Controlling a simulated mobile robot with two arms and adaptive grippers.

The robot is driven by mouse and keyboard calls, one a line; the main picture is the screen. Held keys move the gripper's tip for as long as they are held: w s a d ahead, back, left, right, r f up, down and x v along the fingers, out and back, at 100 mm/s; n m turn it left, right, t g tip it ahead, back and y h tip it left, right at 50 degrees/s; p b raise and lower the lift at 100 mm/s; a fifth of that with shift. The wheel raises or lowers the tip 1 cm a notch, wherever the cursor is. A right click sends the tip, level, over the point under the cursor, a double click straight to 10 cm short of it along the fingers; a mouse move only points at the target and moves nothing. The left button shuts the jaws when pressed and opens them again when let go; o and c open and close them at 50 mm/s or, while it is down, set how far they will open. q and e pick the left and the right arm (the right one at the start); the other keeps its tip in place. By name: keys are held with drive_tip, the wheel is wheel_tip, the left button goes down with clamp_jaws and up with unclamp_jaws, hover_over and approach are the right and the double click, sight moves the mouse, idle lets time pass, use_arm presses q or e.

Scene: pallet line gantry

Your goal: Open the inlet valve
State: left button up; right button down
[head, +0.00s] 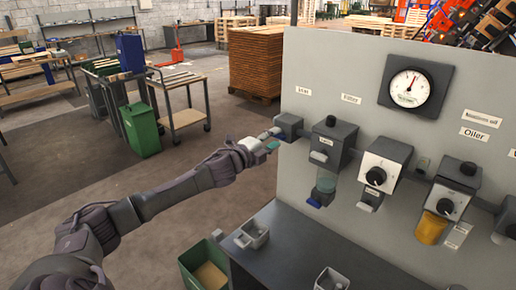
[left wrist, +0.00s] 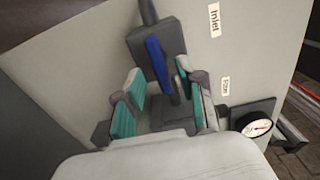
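The inlet valve (head: 289,124) is a dark grey block at the left edge of the upright grey panel, below the "Inlet" label (head: 303,91). In the left wrist view, the valve block (left wrist: 150,38) carries a blue lever handle (left wrist: 156,61). My left gripper (head: 273,138) is at the valve's left side. In the left wrist view its two teal-padded fingers (left wrist: 160,80) are apart, one on each side of the blue handle. I see gaps between pads and handle, so it does not look gripped. My right gripper is in neither view.
Right of the valve are a filter unit (head: 334,141), a regulator with black knob (head: 383,163), and an oiler with amber bowl (head: 432,228). A pressure gauge (head: 409,89) sits above.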

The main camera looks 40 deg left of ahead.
use_arm(q)
drive_tip(key=s, duration=0.9)
drive_tip(key=shift+s+a, duration=0.3)
drive_tip(key=shift+a, duration=0.05)
